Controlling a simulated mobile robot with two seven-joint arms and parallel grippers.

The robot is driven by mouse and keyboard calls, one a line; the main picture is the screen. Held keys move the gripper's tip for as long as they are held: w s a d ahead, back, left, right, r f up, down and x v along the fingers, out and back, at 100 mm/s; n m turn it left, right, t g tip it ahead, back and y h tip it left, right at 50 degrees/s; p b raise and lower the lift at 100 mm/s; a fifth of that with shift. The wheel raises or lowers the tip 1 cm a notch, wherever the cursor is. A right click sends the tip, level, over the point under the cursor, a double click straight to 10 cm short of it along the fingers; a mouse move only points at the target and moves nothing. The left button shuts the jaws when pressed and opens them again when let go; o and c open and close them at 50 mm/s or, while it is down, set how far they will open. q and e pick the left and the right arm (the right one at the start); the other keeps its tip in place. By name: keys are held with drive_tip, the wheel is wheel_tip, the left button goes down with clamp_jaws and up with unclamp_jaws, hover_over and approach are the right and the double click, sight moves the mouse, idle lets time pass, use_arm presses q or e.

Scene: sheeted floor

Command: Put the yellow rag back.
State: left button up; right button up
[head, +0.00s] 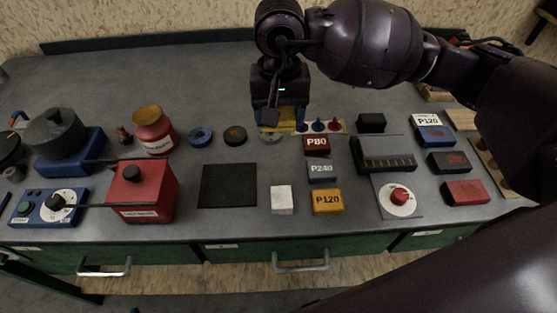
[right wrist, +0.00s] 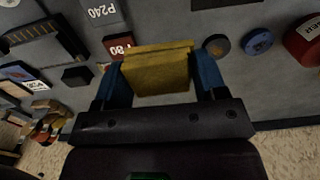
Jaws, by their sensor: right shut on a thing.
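The yellow rag (right wrist: 157,70) is between the blue fingers of my right gripper (right wrist: 163,80), which is shut on it. In the head view my right gripper (head: 281,112) points down over the back middle of the bench, and only part of the rag (head: 277,126) shows beneath it. Below it in the picture are the red P80 block (head: 316,144) and a small row of colored cones (head: 319,126). I cannot tell whether the rag touches the bench. My left gripper is not in view.
The grey bench (head: 230,75) is clear at the back left. A black mat (head: 228,185), white cube (head: 282,199), yellow P120 block (head: 327,201) and red box (head: 141,191) stand toward the front. A red jar (head: 153,131) stands left, and a black slotted holder (head: 384,154) right.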

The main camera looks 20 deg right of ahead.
sight(279, 168)
wheel_tip(279, 168, down, 14)
drive_tip(key=shift+f+b, duration=0.15)
drive_tip(key=shift+b, duration=0.35)
drive_tip(key=shift+f, duration=0.2)
drive_tip(key=o, duration=0.6)
drive_tip(key=shift+r, duration=0.15)
wheel_tip(279, 168, up, 12)
drive_tip(key=shift+r+p, duration=0.1)
drive_tip(key=shift+p, duration=0.4)
